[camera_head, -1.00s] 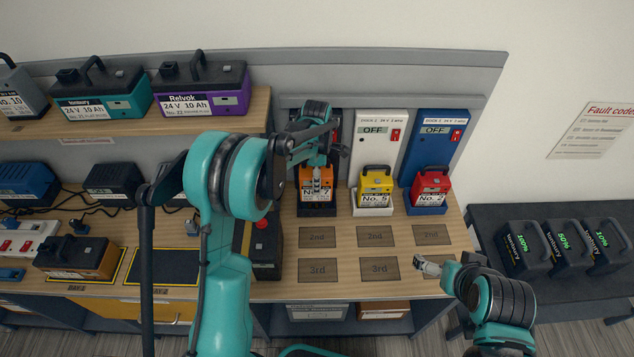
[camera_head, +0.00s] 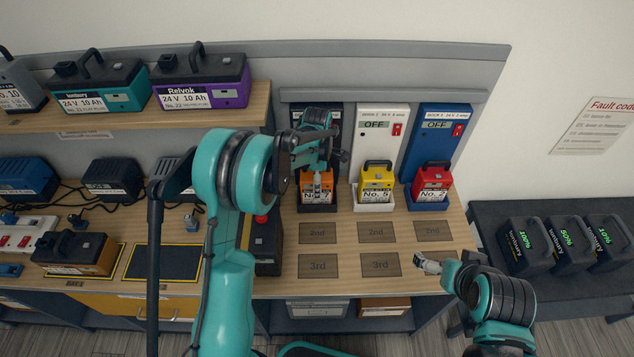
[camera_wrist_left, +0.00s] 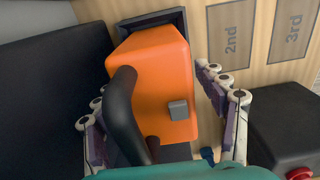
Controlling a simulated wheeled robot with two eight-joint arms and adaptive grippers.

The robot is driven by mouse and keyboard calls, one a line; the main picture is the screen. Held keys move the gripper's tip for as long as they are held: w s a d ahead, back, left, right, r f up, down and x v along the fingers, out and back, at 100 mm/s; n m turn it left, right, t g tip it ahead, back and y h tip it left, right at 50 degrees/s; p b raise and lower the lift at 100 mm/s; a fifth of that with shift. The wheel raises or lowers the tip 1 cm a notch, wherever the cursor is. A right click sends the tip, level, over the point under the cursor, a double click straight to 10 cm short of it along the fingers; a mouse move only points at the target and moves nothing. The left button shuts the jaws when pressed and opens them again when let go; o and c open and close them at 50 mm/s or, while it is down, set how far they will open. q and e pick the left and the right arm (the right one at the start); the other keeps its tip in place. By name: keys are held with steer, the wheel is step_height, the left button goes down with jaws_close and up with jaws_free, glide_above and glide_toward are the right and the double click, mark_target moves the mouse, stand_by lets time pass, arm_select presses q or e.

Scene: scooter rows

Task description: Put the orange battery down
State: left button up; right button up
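The orange battery (camera_head: 317,183), labelled No. 7, stands upright in the black cradle (camera_head: 304,208) of the leftmost dock. In the left wrist view the orange battery (camera_wrist_left: 160,85) shows from above with its black handle (camera_wrist_left: 124,110). My left gripper (camera_head: 317,178) is over the battery. In the left wrist view my left gripper (camera_wrist_left: 158,110) has its fingers spread wide on either side, with a gap beside the battery on the right; it looks open. The arm hides part of the battery's top in the head view. My right gripper (camera_head: 430,266) is above the table's right front; its fingers are too small to judge.
A yellow battery (camera_head: 376,183) and a red battery (camera_head: 432,183) sit in the neighbouring docks. Marked squares, such as one reading 3rd (camera_head: 318,265), lie bare in front. A dark box with a red button (camera_head: 264,240) stands left of them.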

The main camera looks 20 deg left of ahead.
arm_select(q)
steer(key=shift+r, duration=0.15)
step_height(320, 180, up, 11)
steer(key=p, duration=0.3)
steer(key=shift+r, duration=0.55)
steer(key=s+r+m+t, duration=0.4)
steer(key=s+r+m, duration=0.6)
steer(key=s, duration=0.4)
steer(key=s+f+m+t, duration=0.3)
steer(key=s+m, duration=0.8)
steer(key=shift+s+f, duration=0.3)
steer(key=shift+s, duration=0.1)
steer(key=shift+a, duration=0.1)
